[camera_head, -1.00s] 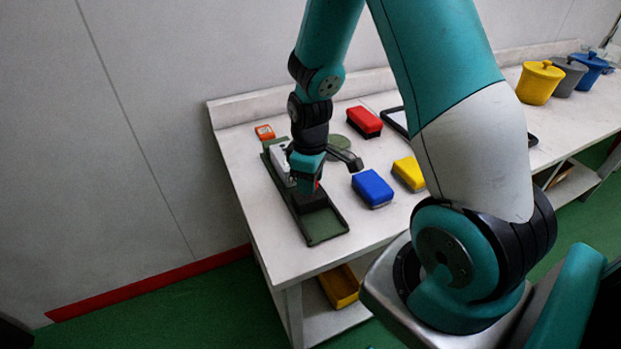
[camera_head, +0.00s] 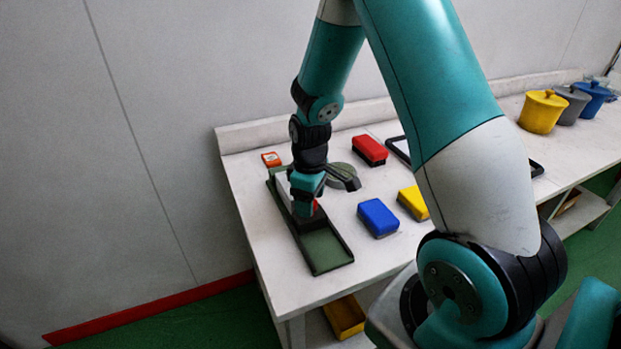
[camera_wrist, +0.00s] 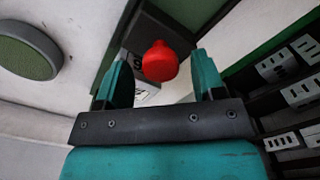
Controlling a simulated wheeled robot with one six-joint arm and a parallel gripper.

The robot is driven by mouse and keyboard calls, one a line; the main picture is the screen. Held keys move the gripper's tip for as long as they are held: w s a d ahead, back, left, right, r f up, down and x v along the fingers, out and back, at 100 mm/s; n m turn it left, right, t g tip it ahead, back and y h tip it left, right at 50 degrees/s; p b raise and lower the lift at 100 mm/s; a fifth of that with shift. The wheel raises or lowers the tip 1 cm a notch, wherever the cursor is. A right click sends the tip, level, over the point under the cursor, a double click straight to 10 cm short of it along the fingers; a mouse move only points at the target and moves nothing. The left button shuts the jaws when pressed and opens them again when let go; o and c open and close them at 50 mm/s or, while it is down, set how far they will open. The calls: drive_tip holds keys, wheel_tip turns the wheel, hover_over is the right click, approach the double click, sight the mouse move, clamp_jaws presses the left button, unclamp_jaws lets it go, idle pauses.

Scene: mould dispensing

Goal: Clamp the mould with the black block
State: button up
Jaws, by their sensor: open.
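A long green tray (camera_head: 328,256) lies along the left part of the table. The pale mould (camera_head: 282,190) sits in its far half, mostly hidden behind my gripper. The black block (camera_head: 313,222) is in the tray on the near side of the mould; my gripper covers much of it, and I cannot tell whether the two touch. My gripper (camera_head: 304,208) is low over the block. In the wrist view my gripper (camera_wrist: 160,78) is open, with a red knob (camera_wrist: 160,60) between its teal fingers and gaps on both sides.
A blue block (camera_head: 378,217), a yellow block (camera_head: 413,203) and a red block (camera_head: 370,150) lie right of the tray. A small orange-red item (camera_head: 271,159) and a round green thing (camera_head: 341,173) are near the tray's far end. Yellow, grey and blue pots stand far right.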

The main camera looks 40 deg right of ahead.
wheel_tip(320, 180, up, 17)
drive_tip(key=shift+b, duration=0.4)
